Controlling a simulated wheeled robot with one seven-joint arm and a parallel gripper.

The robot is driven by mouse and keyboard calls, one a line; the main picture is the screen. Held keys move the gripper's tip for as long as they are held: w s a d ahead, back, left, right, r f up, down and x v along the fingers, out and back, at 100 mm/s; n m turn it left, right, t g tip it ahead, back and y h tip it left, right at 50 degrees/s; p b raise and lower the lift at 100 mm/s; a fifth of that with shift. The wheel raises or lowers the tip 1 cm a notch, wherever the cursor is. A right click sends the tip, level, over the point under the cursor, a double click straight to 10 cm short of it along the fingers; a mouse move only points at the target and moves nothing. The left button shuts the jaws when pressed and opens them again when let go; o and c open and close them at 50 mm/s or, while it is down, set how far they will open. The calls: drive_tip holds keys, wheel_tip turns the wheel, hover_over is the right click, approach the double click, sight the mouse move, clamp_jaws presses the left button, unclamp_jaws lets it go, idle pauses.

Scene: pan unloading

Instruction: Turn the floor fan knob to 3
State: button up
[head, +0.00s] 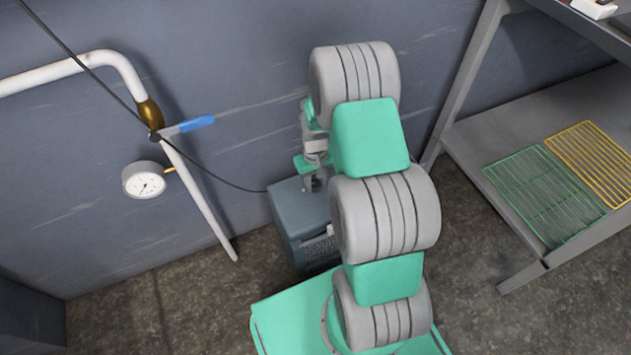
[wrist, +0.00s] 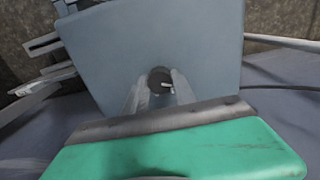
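The floor fan is a blue-grey box (head: 302,222) on the floor against the wall, with a dark grille low on its front. My arm hides part of it. In the wrist view its flat panel (wrist: 100,55) fills the middle. A small dark round knob (wrist: 159,77) with a short pale mark pointing right sits on that panel. My gripper (wrist: 157,86) is open, with one pale finger on each side of the knob. I cannot tell whether the fingers touch it. No numbers around the knob are readable. In the head view the fingers are not clearly visible.
A white pipe (head: 60,75) with a blue-handled valve (head: 196,124) and a gauge (head: 144,180) is on the wall at left. A dark cable (head: 215,180) runs to the fan. A metal shelf (head: 480,145) with green and yellow racks stands at right.

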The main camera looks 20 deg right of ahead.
clamp_jaws()
